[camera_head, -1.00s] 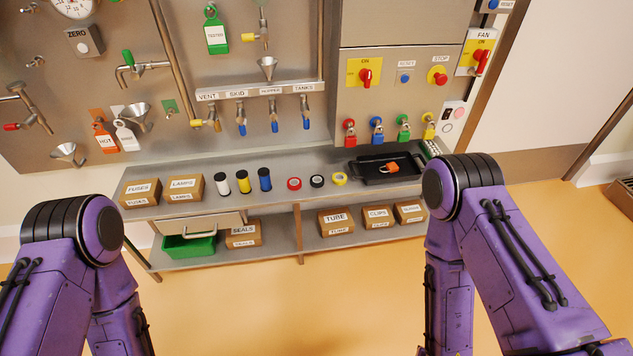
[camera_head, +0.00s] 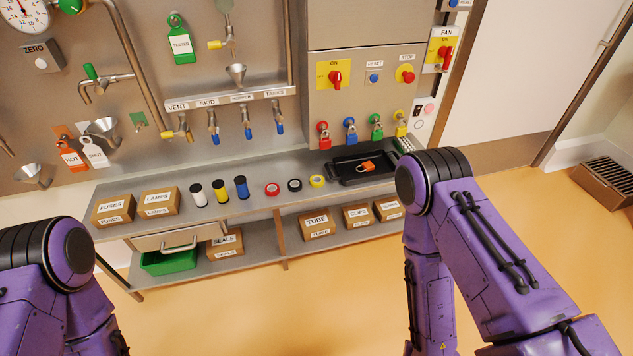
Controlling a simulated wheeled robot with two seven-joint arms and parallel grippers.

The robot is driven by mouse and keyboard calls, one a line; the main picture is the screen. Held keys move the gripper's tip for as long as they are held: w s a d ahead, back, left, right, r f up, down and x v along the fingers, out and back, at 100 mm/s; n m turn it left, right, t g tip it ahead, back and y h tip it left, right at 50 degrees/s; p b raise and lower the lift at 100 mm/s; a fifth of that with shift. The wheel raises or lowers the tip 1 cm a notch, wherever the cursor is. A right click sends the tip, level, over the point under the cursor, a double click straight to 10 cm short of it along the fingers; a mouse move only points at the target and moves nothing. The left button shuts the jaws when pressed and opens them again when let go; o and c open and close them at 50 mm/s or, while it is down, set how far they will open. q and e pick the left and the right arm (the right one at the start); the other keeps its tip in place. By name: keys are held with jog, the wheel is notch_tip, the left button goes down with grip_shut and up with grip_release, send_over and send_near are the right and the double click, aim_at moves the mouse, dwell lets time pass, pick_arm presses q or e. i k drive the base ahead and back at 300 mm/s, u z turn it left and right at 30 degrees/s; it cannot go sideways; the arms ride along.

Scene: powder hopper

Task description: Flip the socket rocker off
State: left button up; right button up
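A small white socket plate (camera_head: 421,118) is at the lower right of the steel panel, right of the padlocks. It carries a pinkish-red spot near its top right and a dark round spot lower down. These look like the rocker and the socket, but they are too small to tell which way the rocker is set. Both my grippers are outside the head view. Only purple links of my arms show, at the lower left and lower right, apart from the plate.
A steel bench (camera_head: 120,184) runs under the panel, with a black tray (camera_head: 345,174) holding an orange padlock (camera_head: 367,166). Coloured padlocks hang above the tray. The fan switch (camera_head: 443,50) is above the plate. A floor vent (camera_head: 608,180) is at right. Orange floor is clear in front.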

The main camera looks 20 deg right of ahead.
aim_at(417, 109)
jog(key=k, duration=0.65)
jog(key=z, duration=0.6)
jog(key=i, duration=0.7)
jog(key=z, duration=0.55)
jog(key=i, duration=1)
jog(key=u, duration=0.6)
jog(key=i, duration=0.45)
jog(key=u, duration=0.4)
